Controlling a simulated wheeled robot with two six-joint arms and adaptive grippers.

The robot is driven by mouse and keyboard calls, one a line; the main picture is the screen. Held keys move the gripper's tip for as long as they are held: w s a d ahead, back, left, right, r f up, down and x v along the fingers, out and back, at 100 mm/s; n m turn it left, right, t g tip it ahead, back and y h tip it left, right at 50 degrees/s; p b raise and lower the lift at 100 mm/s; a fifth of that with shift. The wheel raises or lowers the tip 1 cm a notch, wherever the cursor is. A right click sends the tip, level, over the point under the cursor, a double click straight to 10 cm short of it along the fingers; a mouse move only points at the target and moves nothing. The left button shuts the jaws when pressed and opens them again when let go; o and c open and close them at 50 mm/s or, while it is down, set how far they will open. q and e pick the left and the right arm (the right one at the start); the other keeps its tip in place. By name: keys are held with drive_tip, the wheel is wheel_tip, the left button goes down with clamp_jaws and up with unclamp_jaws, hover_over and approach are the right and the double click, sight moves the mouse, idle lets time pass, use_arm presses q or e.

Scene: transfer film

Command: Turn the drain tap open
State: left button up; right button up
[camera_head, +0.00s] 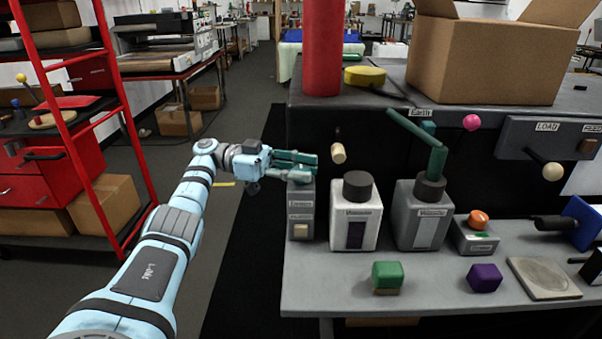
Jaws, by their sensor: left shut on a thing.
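My left gripper (302,164), with teal fingers, reaches in from the left at the table's back left corner. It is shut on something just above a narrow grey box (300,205). The box has small labels and a cream button on its front, too small to read surely. The held part appears to be the drain tap's handle. The fingers hide most of it, and I cannot tell its turning angle. My right gripper is not in view.
A white canister (341,217) and a grey canister (418,222) stand right of the box. A cream knob (338,152) sticks out behind. A green block (387,277) and a purple block (484,278) lie in front. A red column (322,50) rises behind.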

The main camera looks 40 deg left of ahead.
sight(302, 169)
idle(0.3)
use_arm(q)
drive_tip(key=o, duration=1.2)
drive_tip(key=shift+c, duration=0.2)
drive_tip(key=shift+r, duration=0.1)
wheel_tip(302, 169, up, 10)
drive_tip(key=shift+d+f, duration=0.1)
